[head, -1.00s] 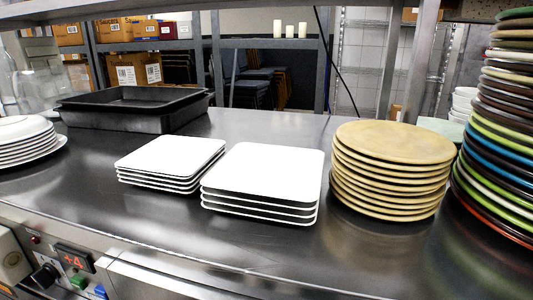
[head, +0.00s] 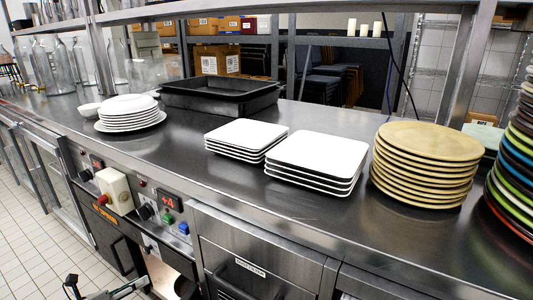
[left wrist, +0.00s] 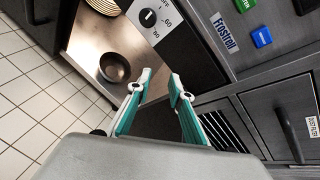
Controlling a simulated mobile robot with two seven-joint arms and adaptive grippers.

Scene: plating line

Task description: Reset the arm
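My left gripper (head: 112,291) shows only in part at the bottom left edge of the head view, low in front of the counter. In the left wrist view its two teal fingers with white tips (left wrist: 158,90) stand apart with nothing between them. They point toward the counter front with its knob and buttons, and do not appear to touch it. My right gripper is in neither view.
The steel counter (head: 195,165) carries round white plates (head: 130,110), a black tray (head: 220,88), two stacks of square white plates (head: 318,155), tan plates (head: 428,150) and a tall coloured stack (head: 513,170). Below are a control panel (head: 165,208) and open tiled floor (head: 35,250).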

